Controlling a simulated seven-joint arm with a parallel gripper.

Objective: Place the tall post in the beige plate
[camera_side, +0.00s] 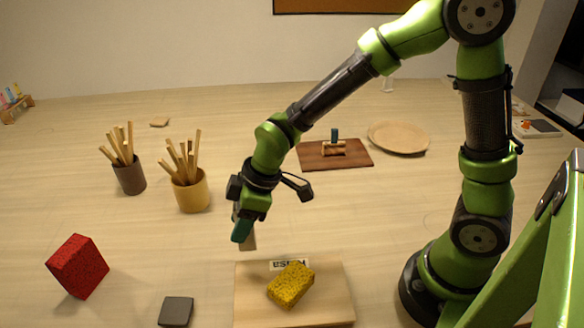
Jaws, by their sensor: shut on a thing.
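My gripper (243,231) points down at the middle of the table, left of and above the light wooden board. It is shut on a narrow tan piece (251,241), which may be the tall post. Only its lower end shows below the teal fingertips; the rest is hidden by the gripper. The piece appears to be held above the table. The beige plate (398,138) is round and shallow. It lies at the back right, apart from my gripper, and looks empty.
A brown board (308,160) bearing small blocks lies left of the plate. A yellow sponge (290,286) rests on the light board (250,308). Grey (130,179) and yellow (193,196) cups hold sticks. A red block (78,266) and dark slab (176,311) are front left.

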